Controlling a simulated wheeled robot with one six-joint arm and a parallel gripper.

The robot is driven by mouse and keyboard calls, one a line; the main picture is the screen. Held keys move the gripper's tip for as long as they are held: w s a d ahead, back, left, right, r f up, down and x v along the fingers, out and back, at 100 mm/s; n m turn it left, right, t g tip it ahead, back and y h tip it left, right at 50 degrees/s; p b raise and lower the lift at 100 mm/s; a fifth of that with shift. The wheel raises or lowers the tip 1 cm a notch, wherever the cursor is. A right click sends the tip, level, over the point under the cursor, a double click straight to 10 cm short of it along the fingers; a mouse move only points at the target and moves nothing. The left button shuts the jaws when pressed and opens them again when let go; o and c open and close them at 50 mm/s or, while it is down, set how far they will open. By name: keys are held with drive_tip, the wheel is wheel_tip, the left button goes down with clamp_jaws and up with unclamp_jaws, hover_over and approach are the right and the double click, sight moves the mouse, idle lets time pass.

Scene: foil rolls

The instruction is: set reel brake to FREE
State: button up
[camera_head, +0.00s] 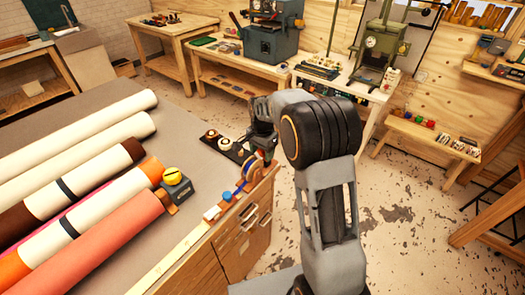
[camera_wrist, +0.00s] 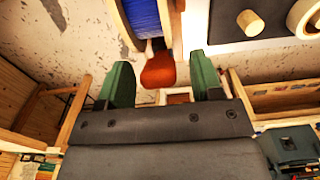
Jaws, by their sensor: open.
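A reel of blue material (camera_wrist: 143,16) with pale flanges shows at the top of the wrist view. It also shows at the table's right edge in the head view (camera_head: 250,171). An orange-red lever end (camera_wrist: 160,71), apparently the reel brake's handle, lies just below the reel in the wrist view. My gripper (camera_wrist: 160,62) is open, its two green fingers on either side of the lever end with gaps on both sides. Whether it touches the lever cannot be told. In the head view my gripper (camera_head: 264,150) is beside the reel, partly hiding it. No brake marking is legible.
Large foil rolls (camera_head: 90,215) lie across the grey table (camera_head: 185,110). A dark board (camera_head: 231,147) with small rolls is left of my gripper. A yellow-topped device (camera_head: 174,178) stands by the roll ends. Machines stand on benches behind; the floor at right is open.

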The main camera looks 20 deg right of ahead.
drive_tip(key=shift+c, duration=0.3)
clamp_jaws()
